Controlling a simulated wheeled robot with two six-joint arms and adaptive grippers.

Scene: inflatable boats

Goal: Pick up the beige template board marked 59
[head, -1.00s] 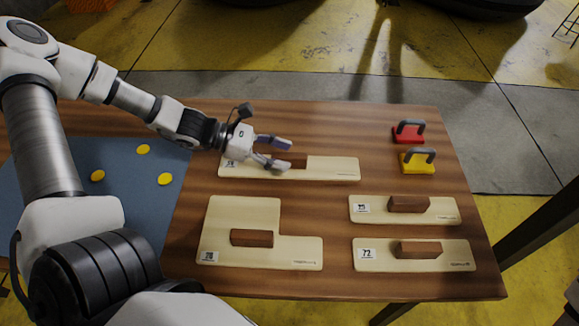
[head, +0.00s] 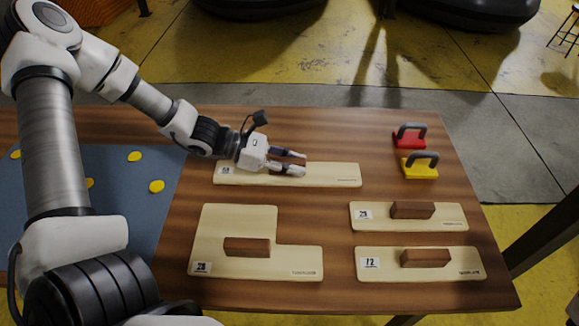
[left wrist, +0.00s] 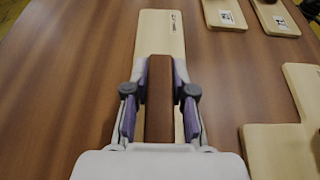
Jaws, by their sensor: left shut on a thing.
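The long beige template board marked 59 (head: 325,180) lies at the back of the wooden table, and it also shows in the left wrist view (left wrist: 161,32). Its brown block handle (left wrist: 160,95) stands between the two fingers of my left gripper (left wrist: 160,100). In the head view, my left gripper (head: 297,162) is shut on this handle, coming in from the left and hiding most of it. The board looks flat on the table; I cannot see a gap below it. My right gripper is not in view.
Other beige boards lie in front: one marked 28 (head: 235,222), one marked 29 (head: 438,224) and one marked 12 (head: 400,274). A red clamp-like piece (head: 408,141) and a yellow one (head: 421,172) stand at the back right. A blue mat (head: 115,200) with yellow discs lies left.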

